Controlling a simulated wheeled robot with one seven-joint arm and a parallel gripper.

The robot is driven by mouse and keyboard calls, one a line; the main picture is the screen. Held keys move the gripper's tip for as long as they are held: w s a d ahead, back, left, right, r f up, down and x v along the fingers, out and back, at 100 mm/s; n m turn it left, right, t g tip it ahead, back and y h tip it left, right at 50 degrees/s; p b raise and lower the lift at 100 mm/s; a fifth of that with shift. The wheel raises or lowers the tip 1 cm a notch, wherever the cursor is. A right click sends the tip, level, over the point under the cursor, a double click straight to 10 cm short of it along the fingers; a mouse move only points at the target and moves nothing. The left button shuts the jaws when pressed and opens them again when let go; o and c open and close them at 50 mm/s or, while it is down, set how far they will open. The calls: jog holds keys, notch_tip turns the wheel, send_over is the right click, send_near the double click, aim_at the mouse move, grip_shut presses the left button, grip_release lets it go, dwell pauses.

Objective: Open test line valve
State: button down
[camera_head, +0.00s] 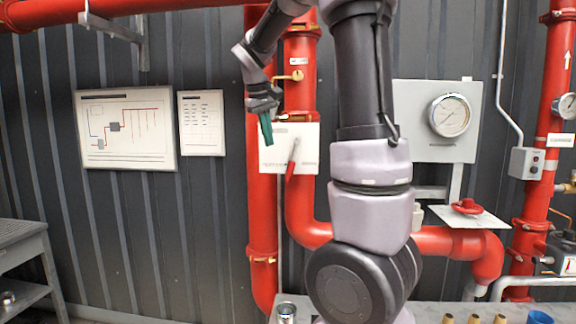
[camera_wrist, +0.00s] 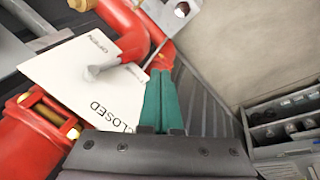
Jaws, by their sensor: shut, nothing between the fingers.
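A white plate (camera_head: 305,158) is mounted in front of a red vertical pipe in the head view. A lever with a grey upper part and a red grip (camera_head: 290,172) crosses it, pointing down and slightly left. In the wrist view the plate (camera_wrist: 62,88) reads OPEN and CLOSED, with the lever's grey hub (camera_wrist: 93,72) between these words. My gripper (camera_head: 267,141) has green fingers, shut and empty, by the plate's upper left edge in the head view. In the wrist view its fingertips (camera_wrist: 160,73) overlap the plate's edge. I cannot tell whether they touch anything; they hide part of the view behind.
Red pipes (camera_head: 263,210) run beside and below the plate. A gauge panel (camera_head: 408,92) and a red handwheel (camera_head: 466,206) are to the right. Wall charts (camera_head: 126,130) hang left. A shelf (camera_head: 22,232) stands far left. A grey case (camera_wrist: 285,125) shows right in the wrist view.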

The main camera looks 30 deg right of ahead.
aim_at(289, 168)
jog(key=shift+w+d+f, duration=0.65)
jog(key=shift+d+f, duration=0.45)
jog(key=shift+f, duration=0.55)
jog(key=shift+w+d+f, duration=0.65)
jog(key=shift+d+f, duration=0.5)
jog(key=shift+f, duration=0.5)
jog(key=shift+w+d+f, duration=0.65)
jog(key=shift+d+f, duration=0.45)
jog(key=shift+f, duration=0.55)
jog(key=shift+s+d+f+g+h, duration=0.25)
jog(key=shift+s+d+h, duration=0.1)
jog(key=shift+d, duration=0.1)
jog(key=shift+s+d+f+g+h, duration=0.15)
jog(key=shift+s+d+g+h, duration=0.15)
jog(key=shift+d, duration=0.15)
jog(key=shift+w+a, duration=0.1)
